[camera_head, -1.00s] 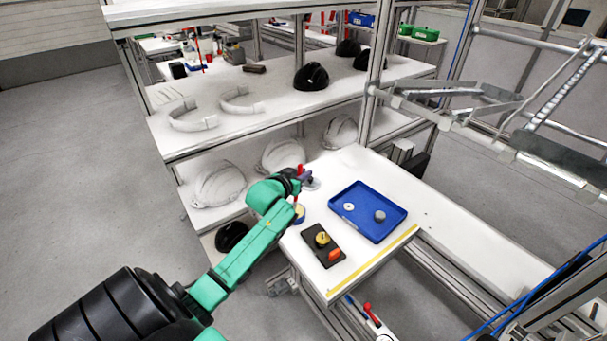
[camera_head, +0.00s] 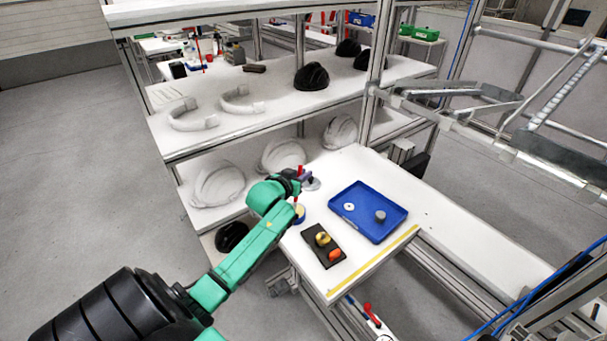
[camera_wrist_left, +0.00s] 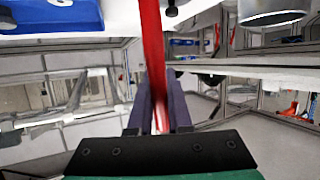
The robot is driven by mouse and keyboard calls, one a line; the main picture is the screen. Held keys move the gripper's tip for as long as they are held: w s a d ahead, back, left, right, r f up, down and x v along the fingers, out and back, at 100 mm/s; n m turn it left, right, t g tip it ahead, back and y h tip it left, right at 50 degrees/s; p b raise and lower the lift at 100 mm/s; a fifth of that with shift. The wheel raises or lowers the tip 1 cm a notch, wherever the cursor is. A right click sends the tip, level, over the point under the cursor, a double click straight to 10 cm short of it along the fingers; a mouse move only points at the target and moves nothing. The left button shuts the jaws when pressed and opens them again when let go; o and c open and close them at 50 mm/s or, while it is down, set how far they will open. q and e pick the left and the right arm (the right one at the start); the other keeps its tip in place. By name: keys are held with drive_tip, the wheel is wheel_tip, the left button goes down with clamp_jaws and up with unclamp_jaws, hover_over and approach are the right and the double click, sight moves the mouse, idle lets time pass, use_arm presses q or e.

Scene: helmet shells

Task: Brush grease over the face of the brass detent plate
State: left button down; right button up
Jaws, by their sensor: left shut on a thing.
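My left gripper (camera_head: 300,175) is shut on a slim red handle, probably the brush, near the back left of the white bench. In the left wrist view the red handle (camera_wrist_left: 151,50) stands between the two fingers (camera_wrist_left: 158,110); its bristles cannot be made out. A round brass-coloured piece (camera_head: 322,239), probably the detent plate, sits on a black block (camera_head: 312,233) with an orange knob (camera_head: 335,255) beside it. The gripper is behind and apart from this block. A small blue tin with a yellowish top (camera_head: 299,213), perhaps the grease, stands just in front of the gripper.
A blue tray (camera_head: 345,222) holds a white ring (camera_head: 348,207) and a grey cylinder (camera_head: 380,216). A grey round piece (camera_head: 312,185) lies beside the gripper. Shelves with helmet shells (camera_head: 218,187) stand behind and left. The bench right of the tray is clear.

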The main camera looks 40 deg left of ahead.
drive_tip(key=shift+d+f, duration=0.15)
drive_tip(key=shift+d, duration=0.1)
idle(0.8)
wheel_tip(320, 180, up, 8)
drive_tip(key=p, duration=0.7)
drive_tip(key=shift+a+f, duration=0.15)
drive_tip(key=shift+f, duration=0.1)
